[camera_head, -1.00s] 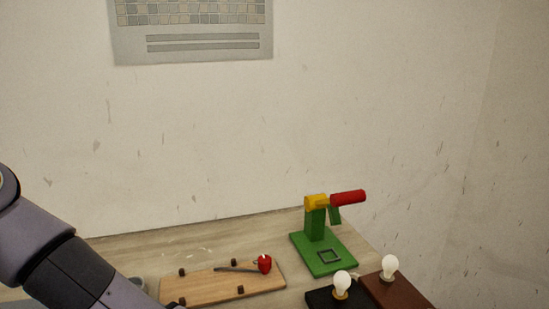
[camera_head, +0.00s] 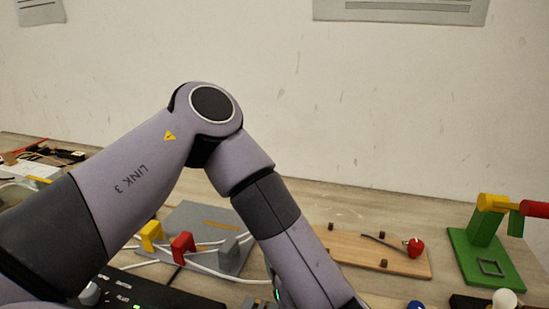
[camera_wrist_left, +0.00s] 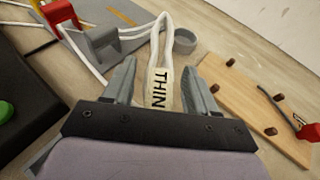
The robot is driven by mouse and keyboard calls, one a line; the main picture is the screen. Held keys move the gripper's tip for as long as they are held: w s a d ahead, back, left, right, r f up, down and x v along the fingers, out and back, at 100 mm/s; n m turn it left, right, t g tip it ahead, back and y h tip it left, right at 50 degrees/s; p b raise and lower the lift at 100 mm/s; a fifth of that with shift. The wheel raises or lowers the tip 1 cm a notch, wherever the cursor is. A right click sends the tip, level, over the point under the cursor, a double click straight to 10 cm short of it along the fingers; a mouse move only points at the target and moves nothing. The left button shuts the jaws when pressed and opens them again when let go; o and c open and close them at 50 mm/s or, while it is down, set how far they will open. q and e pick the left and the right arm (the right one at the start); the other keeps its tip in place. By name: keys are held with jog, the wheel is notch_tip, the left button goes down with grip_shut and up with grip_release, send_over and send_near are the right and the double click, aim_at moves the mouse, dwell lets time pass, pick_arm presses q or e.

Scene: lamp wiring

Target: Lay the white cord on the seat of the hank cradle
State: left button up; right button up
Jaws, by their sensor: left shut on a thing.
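In the head view my left forearm hides most of that gripper. Which thing is the hank cradle I cannot tell for sure; a wooden board with dark pegs (camera_head: 350,250) lies right of the gripper, and it also shows in the wrist view (camera_wrist_left: 240,98). My right gripper is not in view.
Yellow (camera_head: 151,235), red (camera_head: 182,247) and grey (camera_head: 229,255) holders with white cords stand on a grey plate. A small grey cup (camera_wrist_left: 186,41) lies beyond the gripper. A red knob (camera_head: 415,247) sits on the pegged board. A green stand (camera_head: 486,255) is far right.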

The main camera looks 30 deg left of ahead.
pick_arm(q)
jog(key=w+a+r+n+g+y, duration=0.1)
jog(key=w+a+r+g, duration=0.1)
jog(key=a, duration=0.1)
jog(key=w+a+r+n+g+p, duration=0.1)
jog(key=w+a+r+n, duration=0.1)
jog(key=a, duration=0.1)
jog(key=w+a+r+n+g+y, duration=0.1)
jog(key=w+a+r+n+g, duration=0.1)
jog(key=a, duration=0.1)
jog(key=shift+w+a+r+g+y+p, duration=0.1)
jog(key=shift+w+a+g+y+p, duration=0.1)
jog(key=shift+w+g+y+p, duration=0.15)
jog(key=w+a+r+n+g+p, duration=0.1)
jog(key=w+a+r+n+g, duration=0.1)
jog(key=a+r+n+g, duration=0.7)
jog(key=m+t+b, duration=0.2)
jog(key=m, duration=0.1)
send_over(233, 221)
notch_tip(233, 221, down, 16)
jog(key=shift+r, duration=0.1)
jog(key=shift+f, duration=2.45)
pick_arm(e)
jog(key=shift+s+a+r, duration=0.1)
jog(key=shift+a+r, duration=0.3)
pick_arm(q)
jog(key=shift+f, duration=0.1)
